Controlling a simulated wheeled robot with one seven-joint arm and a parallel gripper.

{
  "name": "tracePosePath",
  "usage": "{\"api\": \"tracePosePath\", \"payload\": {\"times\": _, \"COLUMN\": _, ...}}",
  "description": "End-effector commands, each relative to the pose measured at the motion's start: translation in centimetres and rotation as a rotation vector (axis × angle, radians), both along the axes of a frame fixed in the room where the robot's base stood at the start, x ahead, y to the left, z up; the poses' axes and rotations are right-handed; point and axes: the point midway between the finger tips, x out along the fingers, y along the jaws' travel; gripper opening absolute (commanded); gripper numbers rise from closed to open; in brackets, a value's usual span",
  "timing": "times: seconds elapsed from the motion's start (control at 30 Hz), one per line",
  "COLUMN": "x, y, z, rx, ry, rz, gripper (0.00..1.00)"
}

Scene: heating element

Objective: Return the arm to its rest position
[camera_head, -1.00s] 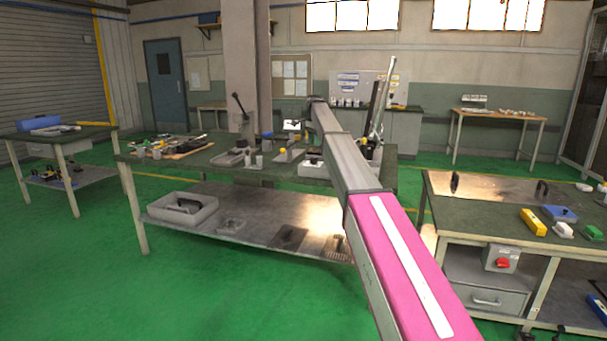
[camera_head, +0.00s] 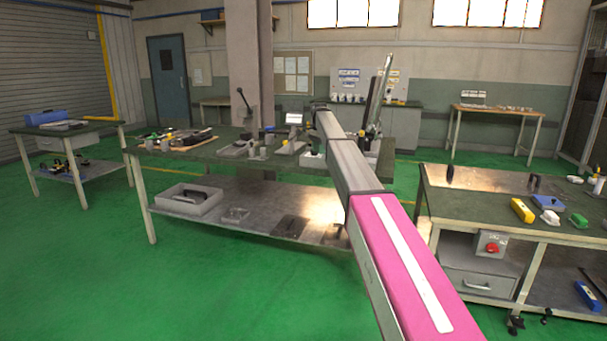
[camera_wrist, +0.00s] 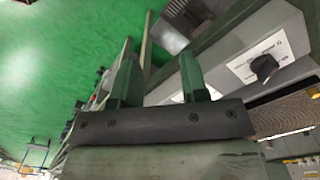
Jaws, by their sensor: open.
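My arm (camera_head: 395,250) reaches forward from the lower right of the head view, over the middle workbench (camera_head: 280,222). Its far end hides my gripper in that view. In the wrist view my gripper (camera_wrist: 158,78) shows its two green fingers apart, with nothing between them. A grey box with a white label and a black knob (camera_wrist: 263,67) lies to the right of the fingers. I cannot tell whether it is near enough to touch.
A second bench (camera_head: 470,215) stands close on the right, with yellow, white, green and blue items. A small table (camera_head: 100,126) stands at the left. The green floor (camera_head: 90,280) is clear at the front left.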

Motion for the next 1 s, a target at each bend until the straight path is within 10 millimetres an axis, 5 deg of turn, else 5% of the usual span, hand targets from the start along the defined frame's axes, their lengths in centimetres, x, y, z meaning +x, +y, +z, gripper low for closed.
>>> {"api": "tracePosePath", "payload": {"times": 0.37, "x": -8.8, "y": -3.0, "z": -10.7, "rx": -0.001, "ry": 0.004, "rz": 0.173, "gripper": 0.4}}
{"api": "tracePosePath", "payload": {"times": 0.7, "x": -25.4, "y": -7.3, "z": -25.1, "rx": 0.0, "ry": 0.004, "rz": 0.487, "gripper": 0.4}}
{"api": "tracePosePath", "payload": {"times": 1.0, "x": -42.2, "y": -10.4, "z": -33.7, "rx": -0.001, "ry": 0.001, "rz": 0.786, "gripper": 0.4}}
